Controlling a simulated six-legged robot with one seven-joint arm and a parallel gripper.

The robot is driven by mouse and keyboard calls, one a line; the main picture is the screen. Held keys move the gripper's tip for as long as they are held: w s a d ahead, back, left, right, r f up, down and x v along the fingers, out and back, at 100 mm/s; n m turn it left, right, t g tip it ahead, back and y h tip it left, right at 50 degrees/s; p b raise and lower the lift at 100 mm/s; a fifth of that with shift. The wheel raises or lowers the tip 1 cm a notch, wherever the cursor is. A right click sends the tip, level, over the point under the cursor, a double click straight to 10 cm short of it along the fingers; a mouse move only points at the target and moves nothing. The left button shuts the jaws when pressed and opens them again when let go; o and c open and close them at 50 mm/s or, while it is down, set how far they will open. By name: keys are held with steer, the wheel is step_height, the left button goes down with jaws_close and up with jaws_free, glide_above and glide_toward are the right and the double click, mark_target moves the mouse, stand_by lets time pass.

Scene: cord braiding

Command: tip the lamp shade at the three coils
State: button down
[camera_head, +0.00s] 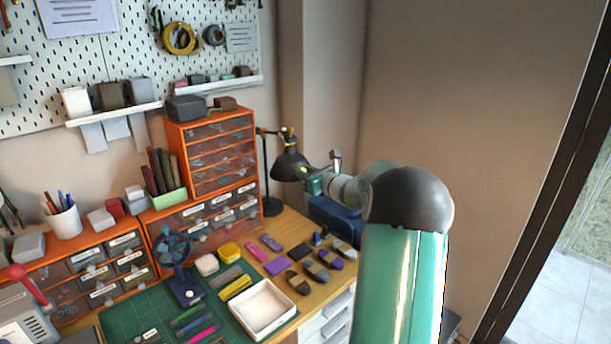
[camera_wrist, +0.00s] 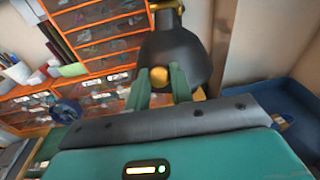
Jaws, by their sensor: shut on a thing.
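The desk lamp has a black, bell-shaped shade (camera_head: 288,166) on a thin dark stand with a round base (camera_head: 271,207), beside the orange drawers. The shade opens downward and a little tilted. In the wrist view the shade (camera_wrist: 172,58) fills the upper middle, with a brass knob (camera_wrist: 157,76) at its near side. My gripper (camera_head: 307,179) reaches the shade from the right; in the wrist view its two green fingers (camera_wrist: 160,86) are shut on the knob. I cannot tell for sure which things are the three coils; several dark and purple oblong pieces (camera_head: 316,270) lie on the table below.
Orange drawer units (camera_head: 215,160) stand close to the left of the lamp. A blue box (camera_head: 337,217) is under my arm at the right. A white tray (camera_head: 263,306), a small fan (camera_head: 172,250) and a green mat (camera_head: 135,310) are on the table. A yellow ring (camera_head: 180,38) hangs on the pegboard.

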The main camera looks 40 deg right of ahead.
steer(key=r+g, duration=0.1)
steer(key=s+r+g, duration=0.1)
steer(key=r+g, duration=0.1)
steer(key=shift+a+r+m, duration=0.1)
steer(key=shift+r+m, duration=0.2)
steer(key=shift+s, duration=0.1)
steer(key=c, duration=1.2)
jaws_free()
steer(key=shift+c, duration=0.2)
steer(key=v, duration=1.3)
steer(key=shift+s+r, duration=0.25)
steer(key=shift+r, duration=0.2)
